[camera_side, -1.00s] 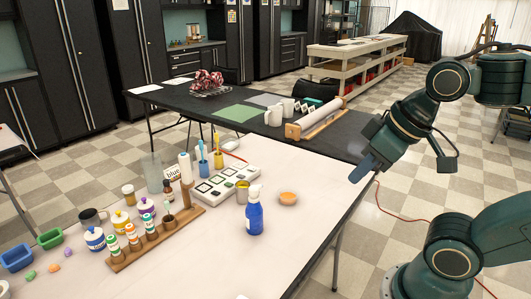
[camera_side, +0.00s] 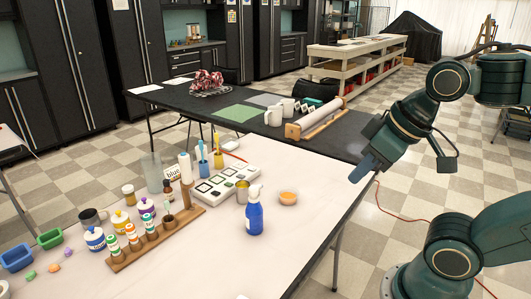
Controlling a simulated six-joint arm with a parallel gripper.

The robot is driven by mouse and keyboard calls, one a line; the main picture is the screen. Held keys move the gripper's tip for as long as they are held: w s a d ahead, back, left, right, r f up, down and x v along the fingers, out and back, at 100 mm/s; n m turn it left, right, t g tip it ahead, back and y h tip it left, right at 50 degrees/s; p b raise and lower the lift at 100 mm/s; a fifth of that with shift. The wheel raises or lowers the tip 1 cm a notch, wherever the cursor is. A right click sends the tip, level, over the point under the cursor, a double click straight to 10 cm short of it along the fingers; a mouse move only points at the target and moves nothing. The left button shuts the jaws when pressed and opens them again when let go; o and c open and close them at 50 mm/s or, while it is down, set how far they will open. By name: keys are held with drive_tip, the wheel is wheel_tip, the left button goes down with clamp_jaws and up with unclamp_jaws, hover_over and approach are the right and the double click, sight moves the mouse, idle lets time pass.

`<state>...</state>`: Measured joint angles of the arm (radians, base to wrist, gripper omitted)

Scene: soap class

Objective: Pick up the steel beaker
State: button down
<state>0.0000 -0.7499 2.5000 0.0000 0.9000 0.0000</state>
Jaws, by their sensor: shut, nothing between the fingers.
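The steel beaker (camera_side: 242,191) is a small metallic cup with a yellowish inside. It stands upright on the white table, just behind and left of a blue spray bottle, whose edge is close to it in the picture. It is beside the lower right end of a white tray with dark square wells. My gripper (camera_side: 361,173) is shut and empty above the right edge of the table, well to the right of the beaker and apart from everything.
The blue spray bottle (camera_side: 254,213) stands in front of the beaker. An orange dish (camera_side: 288,198) sits to its right. The white tray (camera_side: 222,183) is behind. A wooden rack (camera_side: 157,238) with small bottles stands left. The table's front right is clear.

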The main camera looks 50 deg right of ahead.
drive_tip(key=c, duration=0.6)
unclamp_jaws()
drive_tip(key=shift+w, duration=0.1)
